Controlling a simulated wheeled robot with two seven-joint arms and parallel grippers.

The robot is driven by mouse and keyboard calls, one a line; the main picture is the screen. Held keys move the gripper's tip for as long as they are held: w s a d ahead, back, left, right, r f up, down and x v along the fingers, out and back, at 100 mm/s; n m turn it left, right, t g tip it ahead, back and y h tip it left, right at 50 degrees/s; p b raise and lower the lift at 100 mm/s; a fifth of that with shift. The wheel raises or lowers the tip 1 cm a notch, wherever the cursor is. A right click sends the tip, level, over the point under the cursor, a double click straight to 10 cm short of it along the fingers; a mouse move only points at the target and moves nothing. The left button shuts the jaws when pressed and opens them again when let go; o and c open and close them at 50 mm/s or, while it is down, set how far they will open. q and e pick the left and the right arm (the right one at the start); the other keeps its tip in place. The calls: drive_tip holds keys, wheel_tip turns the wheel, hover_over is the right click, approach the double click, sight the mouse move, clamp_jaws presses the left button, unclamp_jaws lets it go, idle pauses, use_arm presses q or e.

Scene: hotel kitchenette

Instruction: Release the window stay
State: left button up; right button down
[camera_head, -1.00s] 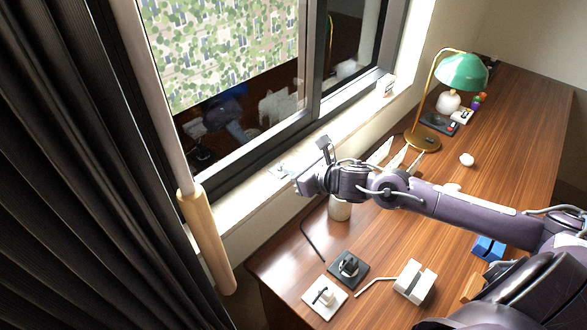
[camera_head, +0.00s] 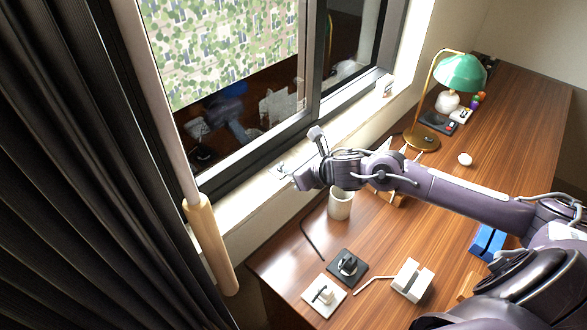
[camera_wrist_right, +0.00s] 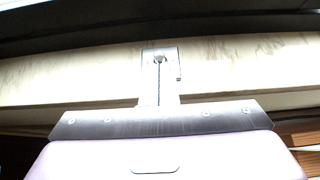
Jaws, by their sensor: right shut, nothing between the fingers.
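The window stay shows as a small pale metal fitting (camera_head: 279,170) on the sill below the window frame. In the right wrist view it is a small bright plate with a round knob (camera_wrist_right: 159,58). My right gripper (camera_head: 295,180) is at the sill, just right of the fitting. In the right wrist view its narrow fingers (camera_wrist_right: 160,92) are together with a thin dark seam between them. They point at the knob and hold nothing. I cannot tell whether they touch the fitting. My left gripper is not in view.
A white cup (camera_head: 340,204) stands on the wooden desk (camera_head: 380,260) below my right arm. Black and white switch-like blocks (camera_head: 348,266) sit at the desk's near edge. A green lamp (camera_head: 461,72) stands behind. A dark curtain (camera_head: 60,180) and wooden-handled pole (camera_head: 211,245) are at left.

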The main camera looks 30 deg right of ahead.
sight(282, 163)
drive_tip(key=shift+w+r+g+p, duration=0.2)
drive_tip(key=shift+r+g+p, duration=0.1)
drive_tip(key=shift+r+p, duration=0.15)
drive_tip(key=g+p, duration=0.1)
drive_tip(key=g+h+p, duration=0.1)
drive_tip(key=w+g+p, duration=0.1)
drive_tip(key=shift+a+r+p, duration=0.25)
drive_tip(key=shift+p, duration=0.05)
drive_tip(key=shift+f, duration=0.1)
drive_tip(key=shift+s, duration=0.1)
drive_tip(key=shift+d+r, duration=0.1)
drive_tip(key=shift+r, duration=0.15)
drive_tip(key=shift+r+p, duration=0.4)
drive_tip(key=shift+r, duration=0.2)
drive_tip(key=shift+s, duration=0.1)
